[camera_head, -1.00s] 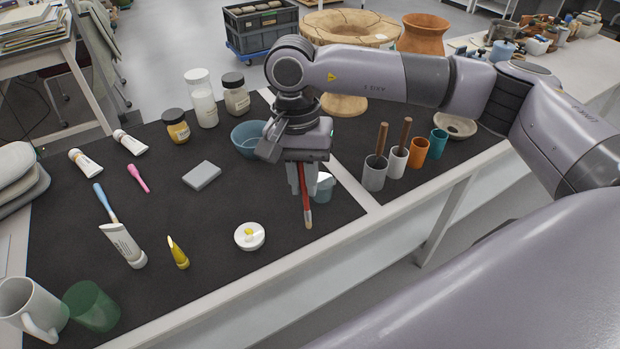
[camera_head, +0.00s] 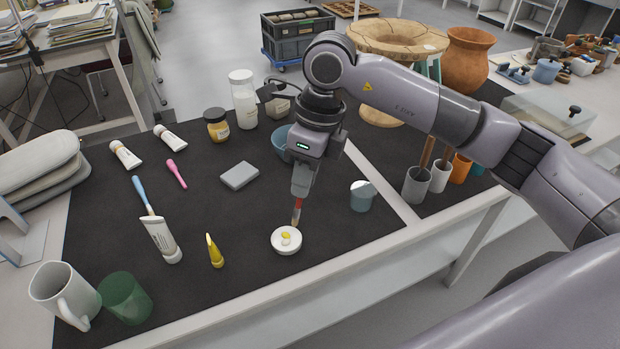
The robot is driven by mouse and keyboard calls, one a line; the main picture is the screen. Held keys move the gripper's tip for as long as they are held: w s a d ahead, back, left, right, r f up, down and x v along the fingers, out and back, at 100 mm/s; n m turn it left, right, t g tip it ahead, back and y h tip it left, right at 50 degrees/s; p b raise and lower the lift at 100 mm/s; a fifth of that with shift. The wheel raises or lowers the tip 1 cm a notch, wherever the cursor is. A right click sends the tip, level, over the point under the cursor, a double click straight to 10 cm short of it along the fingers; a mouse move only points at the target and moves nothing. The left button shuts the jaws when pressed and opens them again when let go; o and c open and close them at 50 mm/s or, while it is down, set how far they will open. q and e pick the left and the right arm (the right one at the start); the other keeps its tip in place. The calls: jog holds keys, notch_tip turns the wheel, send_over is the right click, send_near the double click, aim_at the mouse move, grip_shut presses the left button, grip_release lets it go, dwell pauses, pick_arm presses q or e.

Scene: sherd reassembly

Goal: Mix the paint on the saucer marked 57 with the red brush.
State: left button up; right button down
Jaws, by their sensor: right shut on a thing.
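The small white saucer (camera_head: 276,245) sits on the black mat near the table's front edge, with a dab of yellow and white paint (camera_head: 286,237) in it. I cannot read a number on it. My right gripper (camera_head: 299,192) is shut on the red brush (camera_head: 297,206) and holds it nearly upright, bristles down. The brush tip is at the saucer's back right part, just over or in it; I cannot tell if it touches the paint. The upper handle is hidden by the gripper. My left gripper is not in view.
A grey-blue cup (camera_head: 362,197) stands right of the saucer. A blue bowl (camera_head: 280,141) is partly behind my gripper. A grey block (camera_head: 240,175) lies on the mat, with clear room around it.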

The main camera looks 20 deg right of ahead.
jog(key=m, duration=0.3)
jog(key=m+t, duration=0.1)
jog(key=m, duration=0.1)
jog(key=shift+w+a, duration=0.2)
jog(key=shift+w, duration=0.1)
pick_arm(q)
jog(key=b, duration=0.1)
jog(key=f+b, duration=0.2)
jog(key=b, duration=0.1)
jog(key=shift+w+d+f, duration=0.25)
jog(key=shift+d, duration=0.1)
pick_arm(e)
jog(key=x, duration=0.3)
jog(key=d+x, duration=0.1)
jog(key=x, duration=0.1)
jog(key=shift+s, duration=0.2)
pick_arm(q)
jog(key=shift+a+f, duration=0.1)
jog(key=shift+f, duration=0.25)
pick_arm(e)
jog(key=shift+f, duration=0.4)
jog(key=shift+a, duration=0.1)
